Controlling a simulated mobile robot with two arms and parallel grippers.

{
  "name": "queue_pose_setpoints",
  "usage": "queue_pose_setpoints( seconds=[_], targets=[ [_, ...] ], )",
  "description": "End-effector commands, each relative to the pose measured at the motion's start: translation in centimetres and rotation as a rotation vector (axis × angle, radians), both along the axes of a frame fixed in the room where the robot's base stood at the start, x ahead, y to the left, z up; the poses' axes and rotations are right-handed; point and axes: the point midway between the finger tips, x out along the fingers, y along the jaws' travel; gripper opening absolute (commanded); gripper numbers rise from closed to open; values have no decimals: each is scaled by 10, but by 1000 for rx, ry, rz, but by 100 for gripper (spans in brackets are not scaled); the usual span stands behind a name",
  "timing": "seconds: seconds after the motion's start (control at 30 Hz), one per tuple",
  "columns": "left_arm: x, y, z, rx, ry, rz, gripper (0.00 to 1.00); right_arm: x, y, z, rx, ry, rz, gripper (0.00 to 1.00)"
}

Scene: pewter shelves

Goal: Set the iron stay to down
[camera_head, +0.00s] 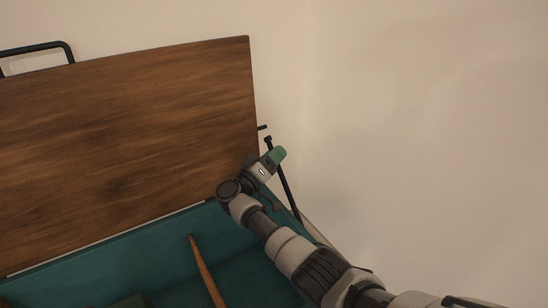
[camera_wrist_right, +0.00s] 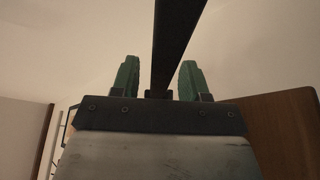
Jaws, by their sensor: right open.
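The iron stay (camera_head: 288,190) is a thin dark rod at the right end of the open chest. It stands steeply, leaning a little, with its top near the lid's right edge. My right gripper (camera_head: 277,155) is at the upper part of the stay, its green fingers pointing up and right. In the right wrist view, the stay (camera_wrist_right: 178,40) runs as a dark bar between the two open, green fingers (camera_wrist_right: 159,80). Gaps show on both sides, so it is not gripped. The stay's lower end is partly hidden by my arm. My left gripper is not in view.
The wooden lid (camera_head: 130,140) is raised, with a black handle (camera_head: 38,46) on its top edge. The teal chest (camera_head: 150,240) below holds a slim brown stick (camera_head: 205,270) and a green item (camera_head: 132,301). A bare pale wall (camera_head: 430,120) stands behind.

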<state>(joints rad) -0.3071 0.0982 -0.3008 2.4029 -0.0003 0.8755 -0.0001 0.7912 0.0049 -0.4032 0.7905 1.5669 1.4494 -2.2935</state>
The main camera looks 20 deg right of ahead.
Motion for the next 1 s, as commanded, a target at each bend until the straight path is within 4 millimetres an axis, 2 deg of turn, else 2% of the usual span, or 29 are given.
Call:
queue_pose_setpoints(
  seconds=[0.07, 0.3, 0.37, 1.0],
  targets=[
    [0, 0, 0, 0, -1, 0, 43, 0, 0, 0, 0, 0, 0, 43],
    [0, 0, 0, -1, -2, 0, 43, 0, 0, 0, 0, 0, 0, 6],
    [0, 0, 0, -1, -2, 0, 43, 0, 0, 0, 0, 0, 0, 0],
    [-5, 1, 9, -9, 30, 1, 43, -6, 0, 7, 9, -30, 0, 0]
  ],
)
